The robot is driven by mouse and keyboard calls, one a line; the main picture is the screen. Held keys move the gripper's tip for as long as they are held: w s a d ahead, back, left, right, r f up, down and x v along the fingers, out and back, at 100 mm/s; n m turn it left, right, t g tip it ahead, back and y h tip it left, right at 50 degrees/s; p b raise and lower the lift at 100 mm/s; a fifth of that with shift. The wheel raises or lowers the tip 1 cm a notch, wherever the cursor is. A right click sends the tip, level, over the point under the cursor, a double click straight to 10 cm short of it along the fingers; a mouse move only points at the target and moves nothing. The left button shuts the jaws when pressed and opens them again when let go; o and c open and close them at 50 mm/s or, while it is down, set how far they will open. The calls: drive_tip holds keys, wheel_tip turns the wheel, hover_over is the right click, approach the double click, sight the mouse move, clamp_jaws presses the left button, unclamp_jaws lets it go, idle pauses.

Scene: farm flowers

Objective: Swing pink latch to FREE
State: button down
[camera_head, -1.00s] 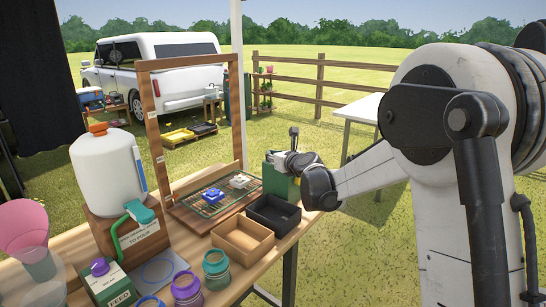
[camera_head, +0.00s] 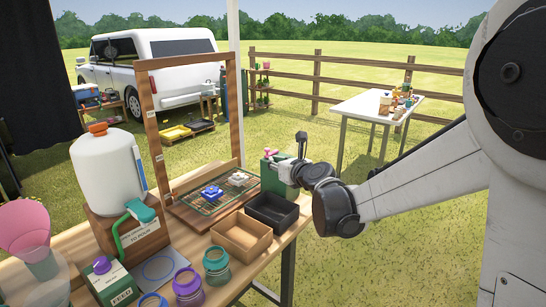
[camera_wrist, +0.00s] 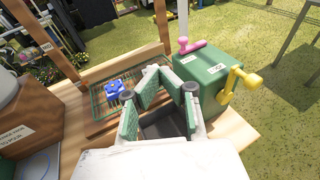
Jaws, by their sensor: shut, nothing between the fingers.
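A green box (camera_wrist: 205,75) stands at the far right corner of the wooden table. The pink latch (camera_wrist: 190,46) is on the box's top, near its far left edge; its short arm lies along the top with a knob at the left end. It shows small in the head view (camera_head: 269,153). A yellow lever (camera_wrist: 240,82) is on the box's right side. White labels on the box are too small to read. My gripper (camera_wrist: 158,72) is shut and empty, left of the box and apart from the latch. In the head view it partly hides the box.
A black tray (camera_head: 272,212) and a brown wooden tray (camera_head: 241,237) sit in front. A wire rack (camera_wrist: 103,95) with a blue flower-like piece (camera_wrist: 114,90) lies left of the gripper. A wooden frame (camera_head: 150,120) rises behind it. Open grass lies right of the table.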

drive_tip(key=shift+s+r, duration=0.15)
drive_tip(key=shift+s, duration=0.7)
drive_tip(key=s+d+r+n+g+h, duration=0.1)
drive_tip(key=s+d+n+g, duration=0.1)
drive_tip(key=s+n, duration=0.65)
drive_tip(key=s+d+r+n+g+h, duration=0.1)
drive_tip(key=s+d+n+g, duration=0.15)
drive_tip(key=s+n, duration=0.65)
drive_tip(key=s+d+f+n+g+h, duration=0.1)
drive_tip(key=s+d+f+n, duration=0.1)
drive_tip(key=s, duration=0.5)
drive_tip(key=s+d+f+n+h, duration=0.1)
drive_tip(key=s+d+n+h, duration=0.1)
drive_tip(key=s+d+n, duration=0.2)
drive_tip(key=s+d+f+n+g+h+p, duration=0.1)
drive_tip(key=s+d+f+n, duration=0.1)
drive_tip(key=s+n, duration=0.5)
drive_tip(key=s+d, duration=0.1)
drive_tip(key=s, duration=0.2)
drive_tip(key=shift+d+f+n+g, duration=0.35)
